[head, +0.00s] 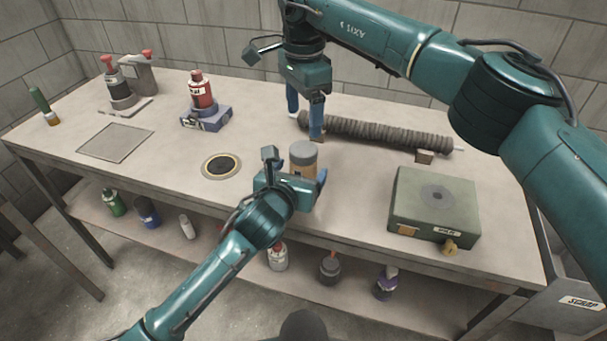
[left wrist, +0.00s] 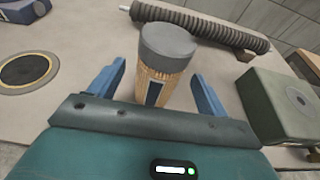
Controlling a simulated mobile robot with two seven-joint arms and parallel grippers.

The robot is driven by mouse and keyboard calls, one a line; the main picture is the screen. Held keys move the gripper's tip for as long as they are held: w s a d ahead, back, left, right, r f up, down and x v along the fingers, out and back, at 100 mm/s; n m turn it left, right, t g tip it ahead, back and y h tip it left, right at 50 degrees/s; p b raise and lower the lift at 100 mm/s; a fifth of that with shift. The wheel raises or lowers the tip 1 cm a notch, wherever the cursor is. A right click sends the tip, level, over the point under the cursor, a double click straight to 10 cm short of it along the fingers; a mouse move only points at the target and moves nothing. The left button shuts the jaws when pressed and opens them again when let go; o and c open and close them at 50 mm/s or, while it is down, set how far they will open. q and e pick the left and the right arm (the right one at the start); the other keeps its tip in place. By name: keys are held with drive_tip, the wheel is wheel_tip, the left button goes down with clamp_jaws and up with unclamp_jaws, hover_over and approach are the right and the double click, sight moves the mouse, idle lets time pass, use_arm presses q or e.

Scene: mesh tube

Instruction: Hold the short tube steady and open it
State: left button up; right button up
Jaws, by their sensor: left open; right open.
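The short tube (head: 303,155) stands upright near the table's front edge, with a grey cap and a tan mesh body with a dark panel. It also shows in the left wrist view (left wrist: 163,65). My left gripper (head: 300,174) is open, with its blue fingers on either side of the tube's body; the left wrist view shows gaps on both sides. My right gripper (head: 304,130) is open and points down behind the short tube, apart from its cap. Its fingers overlap the near end of a long ribbed tube in the picture; I cannot tell whether they touch it.
The long ribbed grey tube (head: 385,134) lies across the back right. A green-grey box (head: 420,210) stands at right. A round dark-centred disc (head: 221,167) lies left of the short tube. A red bottle (head: 201,92) stands on a blue base (head: 206,118). A flat plate (head: 115,142) lies at left.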

sight(299, 172)
use_arm(q)
drive_tip(key=shift+x, duration=1.7)
drive_tip(key=shift+c, duration=0.4)
clamp_jaws()
use_arm(e)
drive_tip(key=m, duration=1.8)
drive_tip(key=shift+m, duration=0.4)
drive_tip(key=m, duration=0.8)
drive_tip(key=shift+f, duration=4.05)
